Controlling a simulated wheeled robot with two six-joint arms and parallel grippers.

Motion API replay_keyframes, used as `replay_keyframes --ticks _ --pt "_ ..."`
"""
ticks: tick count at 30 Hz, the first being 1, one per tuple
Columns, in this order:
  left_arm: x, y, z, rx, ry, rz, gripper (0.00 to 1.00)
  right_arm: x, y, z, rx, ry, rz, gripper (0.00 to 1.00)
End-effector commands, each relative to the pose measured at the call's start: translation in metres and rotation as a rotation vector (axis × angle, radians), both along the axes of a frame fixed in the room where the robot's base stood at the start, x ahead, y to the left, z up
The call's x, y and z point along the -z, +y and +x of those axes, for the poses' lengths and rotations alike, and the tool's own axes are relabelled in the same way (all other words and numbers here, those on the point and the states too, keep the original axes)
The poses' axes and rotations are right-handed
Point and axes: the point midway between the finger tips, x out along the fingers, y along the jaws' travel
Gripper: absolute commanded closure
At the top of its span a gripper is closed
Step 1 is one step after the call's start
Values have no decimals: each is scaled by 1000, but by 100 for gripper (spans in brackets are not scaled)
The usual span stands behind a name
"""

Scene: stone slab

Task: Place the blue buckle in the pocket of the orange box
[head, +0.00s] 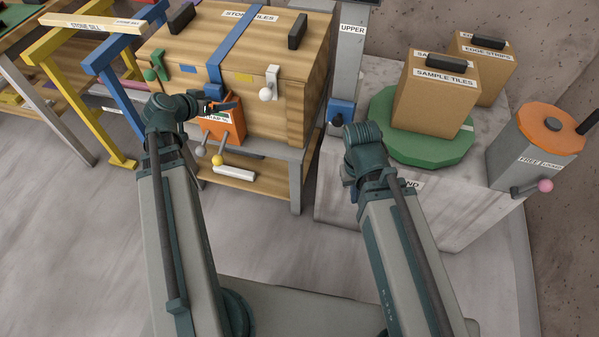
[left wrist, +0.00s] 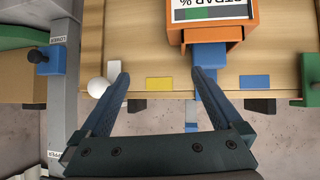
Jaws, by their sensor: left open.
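The blue buckle (head: 214,90) is at the lower end of the blue strap (head: 236,45), on the front of the wooden crate, just above the orange box (head: 224,130). In the left wrist view the buckle (left wrist: 209,55) meets the edge of the orange box (left wrist: 250,22); I cannot tell whether its end is inside the pocket. My left gripper (head: 222,107) is in front of the crate near the box. In the left wrist view its fingers (left wrist: 160,73) are open with nothing between them; the right finger's tip overlaps the buckle.
A white latch with a ball knob (head: 266,93) and a green one (head: 152,75) flank the strap on the crate (head: 180,48). Levers (head: 217,160) stick out below the box. A grey post (head: 350,60) with a blue clamp stands right of the crate.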

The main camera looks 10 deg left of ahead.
Motion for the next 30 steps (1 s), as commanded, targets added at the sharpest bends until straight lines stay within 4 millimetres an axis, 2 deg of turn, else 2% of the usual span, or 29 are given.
replay_keyframes --ticks 1,3,6,9,12,15,21,24,30 --pt "11 -42 -1 64 68 -12 0 0 0 0 0 0 0 100" --pt "28 -93 -8 133 182 -23 0 0 0 0 0 0 0 100" --pt "49 -155 -28 207 349 -10 0 0 0 0 0 0 0 100" --pt "68 -206 -56 250 512 30 0 0 0 0 0 0 0 100" --pt "81 -246 -88 261 661 100 0 0 0 0 0 0 0 100" --pt "90 -273 -118 243 780 187 0 0 0 0 0 0 0 100" --pt "93 -299 -161 168 910 342 0 0 0 0 0 0 0 100" --pt "93 -303 -171 137 933 386 0 0 0 0 0 0 0 100" --pt "92 -304 -177 115 945 411 0 0 0 0 0 0 0 100"
